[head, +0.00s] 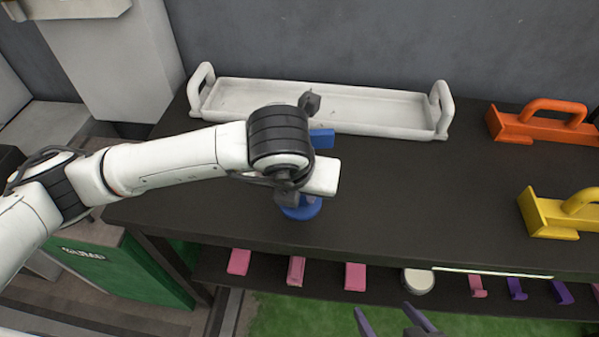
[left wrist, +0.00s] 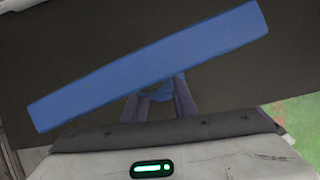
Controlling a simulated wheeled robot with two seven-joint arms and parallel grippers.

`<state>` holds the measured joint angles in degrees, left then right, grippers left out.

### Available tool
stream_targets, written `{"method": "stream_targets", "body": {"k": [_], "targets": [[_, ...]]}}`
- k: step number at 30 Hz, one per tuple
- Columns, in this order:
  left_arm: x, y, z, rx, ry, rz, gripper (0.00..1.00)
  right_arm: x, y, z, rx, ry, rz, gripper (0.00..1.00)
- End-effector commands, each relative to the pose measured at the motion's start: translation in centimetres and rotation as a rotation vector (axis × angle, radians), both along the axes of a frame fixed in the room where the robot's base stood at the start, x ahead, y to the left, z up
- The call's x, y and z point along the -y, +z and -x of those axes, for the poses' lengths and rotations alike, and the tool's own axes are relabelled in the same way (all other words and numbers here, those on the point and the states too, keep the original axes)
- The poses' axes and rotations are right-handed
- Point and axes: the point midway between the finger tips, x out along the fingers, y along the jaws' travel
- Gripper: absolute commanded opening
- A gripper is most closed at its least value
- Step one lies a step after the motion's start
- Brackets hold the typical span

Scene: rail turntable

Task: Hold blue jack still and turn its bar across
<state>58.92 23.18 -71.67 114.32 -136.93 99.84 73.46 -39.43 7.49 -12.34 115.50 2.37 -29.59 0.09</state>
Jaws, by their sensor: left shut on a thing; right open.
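The blue jack stands on the dark table; its round base (head: 301,210) shows below my left gripper in the head view. Its blue bar (head: 322,138) shows partly behind my left wrist. In the left wrist view the long bar (left wrist: 150,65) runs slantwise, lower left to upper right, above the fingers. My left gripper (left wrist: 160,97) is shut on the jack's blue post under the bar, with one finger on each side. My arm hides most of the post in the head view. My right gripper (head: 392,321) is open and empty at the bottom edge, in front of the table and away from the jack.
A long white tray (head: 222,109) with two end handles lies behind the jack. An orange handled block (head: 512,127) and a yellow one (head: 541,218) are at the right. A lower front shelf holds several pink and purple pieces and a round white item (head: 418,281). The table's middle right is clear.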

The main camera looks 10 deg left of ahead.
Motion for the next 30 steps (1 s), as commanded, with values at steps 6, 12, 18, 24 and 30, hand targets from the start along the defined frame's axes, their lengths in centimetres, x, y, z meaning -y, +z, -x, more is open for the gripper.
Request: {"method": "stream_targets", "body": {"k": [6,12,18,24,30], "targets": [[0.0,0.0,0.0,0.001,0.0,0.001,0.47,0.0,-0.1,0.2,-0.004,0.0,0.001,0.78],[0.0,0.0,0.0,0.001,0.0,0.0,0.47,0.0,-0.1,0.2,-0.003,0.0,0.001,0.78],[0.1,1.0,0.3,0.003,-0.001,0.003,0.47,0.0,-0.1,0.2,-0.003,0.0,-0.001,0.78],[0.0,4.7,1.8,0.006,-0.004,0.004,0.47,0.0,-0.1,0.2,-0.003,0.0,-0.001,0.78],[-0.2,8.5,3.4,0.005,-0.003,0.002,0.47,0.0,-0.1,0.1,-0.003,0.0,-0.001,0.78]]}}
